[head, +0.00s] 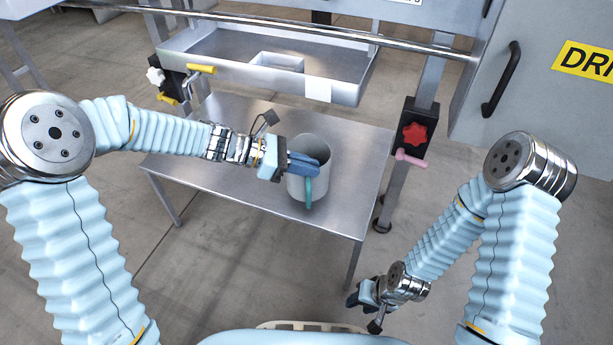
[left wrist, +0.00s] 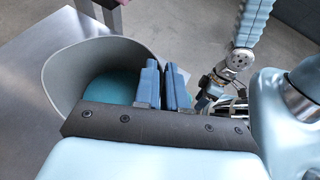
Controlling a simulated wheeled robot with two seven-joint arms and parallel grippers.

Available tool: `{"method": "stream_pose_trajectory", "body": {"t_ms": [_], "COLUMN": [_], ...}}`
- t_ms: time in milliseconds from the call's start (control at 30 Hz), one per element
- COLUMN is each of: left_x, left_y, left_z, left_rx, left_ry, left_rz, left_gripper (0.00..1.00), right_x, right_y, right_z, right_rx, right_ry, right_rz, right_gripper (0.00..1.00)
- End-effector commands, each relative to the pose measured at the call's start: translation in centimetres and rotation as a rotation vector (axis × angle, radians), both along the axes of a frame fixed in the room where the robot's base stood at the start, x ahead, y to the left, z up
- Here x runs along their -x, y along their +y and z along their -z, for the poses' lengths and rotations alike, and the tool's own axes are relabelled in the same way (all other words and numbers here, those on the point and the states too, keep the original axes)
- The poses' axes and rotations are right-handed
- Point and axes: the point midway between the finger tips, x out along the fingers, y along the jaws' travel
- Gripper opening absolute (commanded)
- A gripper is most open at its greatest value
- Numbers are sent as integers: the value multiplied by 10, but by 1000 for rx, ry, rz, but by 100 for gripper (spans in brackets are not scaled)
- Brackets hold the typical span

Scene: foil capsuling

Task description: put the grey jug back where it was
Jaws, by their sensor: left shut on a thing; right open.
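The grey jug (head: 311,180) is at the right part of the low steel table (head: 235,130) in the head view and looks upright. Whether its base touches the table top I cannot tell. It has a teal handle (head: 308,193) on its near side. My left gripper (head: 304,163) reaches in from the left and is shut on the jug at its near side, by the handle. In the left wrist view the jug's wide grey rim (left wrist: 95,45) and teal inside show beside the blue fingers (left wrist: 162,84). My right gripper (head: 364,300) is open and empty, low at the right, away from the table.
A steel trough (head: 265,65) hangs above the table's back, with a yellow-handled valve (head: 201,69) at its left. A post (head: 416,130) with a red knob and pink lever stands right of the table. The table's left part is bare.

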Motion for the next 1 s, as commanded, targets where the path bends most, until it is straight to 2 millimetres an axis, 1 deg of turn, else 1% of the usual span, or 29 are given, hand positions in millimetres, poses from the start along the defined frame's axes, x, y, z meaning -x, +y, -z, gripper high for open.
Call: {"method": "stream_pose_trajectory", "body": {"t_ms": [33,100,167,467,500,633,667,933,1000], "left_x": [-1,-1,-1,0,0,0,0,0,0], "left_y": [-1,-1,0,0,0,0,0,0,5], "left_z": [11,24,30,32,32,32,32,30,28], "left_rx": [0,2,1,1,0,0,0,0,0], "left_ry": [2,4,3,0,0,1,1,0,-1], "left_rz": [0,-1,0,0,0,0,0,0,-2], "left_gripper": [0,0,0,0,15,35,36,36,36], "right_x": [0,0,0,0,0,0,0,0,0], "right_y": [0,1,1,1,1,1,1,1,1], "right_z": [5,8,10,9,9,9,9,7,7], "right_rx": [-1,-1,-2,-2,-2,-2,-2,-2,-2], "right_ry": [1,2,2,2,2,2,2,2,1], "right_rz": [0,-1,-2,-2,-2,-2,-2,-2,-2], "right_gripper": [43,43,43,43,43,43,43,43,43]}}
